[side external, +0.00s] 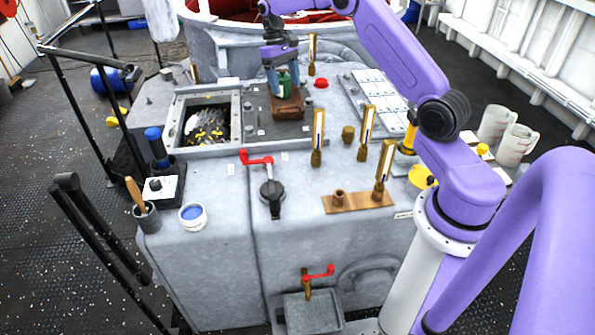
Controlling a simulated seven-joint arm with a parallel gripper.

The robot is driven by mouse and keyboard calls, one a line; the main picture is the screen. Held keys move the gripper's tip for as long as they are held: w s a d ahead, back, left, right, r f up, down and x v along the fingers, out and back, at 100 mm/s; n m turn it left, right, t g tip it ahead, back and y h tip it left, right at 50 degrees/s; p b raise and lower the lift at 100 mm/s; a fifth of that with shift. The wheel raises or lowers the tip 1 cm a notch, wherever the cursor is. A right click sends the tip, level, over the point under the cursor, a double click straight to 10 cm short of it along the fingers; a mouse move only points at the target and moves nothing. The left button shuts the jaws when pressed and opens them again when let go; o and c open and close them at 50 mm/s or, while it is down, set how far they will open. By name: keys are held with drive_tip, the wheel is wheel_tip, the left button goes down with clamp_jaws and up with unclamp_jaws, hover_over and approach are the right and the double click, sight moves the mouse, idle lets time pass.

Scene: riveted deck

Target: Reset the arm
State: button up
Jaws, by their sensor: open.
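My gripper (284,90) points down at the back middle of the grey machine top (228,185). It is open, with its fingers around or just beside a small green object (285,79). I cannot tell whether they touch it. The green object is over a brown tray (288,110), and the fingers hide part of it. My purple arm reaches in from the right, bent high over the machine.
An open hatch (178,110) lies left of my gripper, and a red button (321,83) right of it. Several brass-based upright gauges (318,135) stand near. Two pale jugs (515,145) stand at right.

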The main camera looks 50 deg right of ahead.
drive_tip(key=s+a+r+n+t+h, duration=0.1)
drive_tip(key=s+a+r+n, duration=0.3)
drive_tip(key=s+a, duration=0.5)
drive_tip(key=s+a+r+n+t, duration=0.1)
drive_tip(key=s+a+r+n, duration=0.3)
drive_tip(key=a, duration=0.9)
drive_tip(key=s+f+n, duration=0.1)
drive_tip(key=s+n, duration=0.2)
drive_tip(key=s, duration=0.9)
drive_tip(key=s+f+n+t, duration=0.1)
drive_tip(key=s+n, duration=0.2)
drive_tip(key=s, duration=1)
drive_tip(key=shift+s+a+f+n+y, duration=0.15)
drive_tip(key=shift+a+f+n+y, duration=0.15)
drive_tip(key=shift+f+y, duration=0.1)
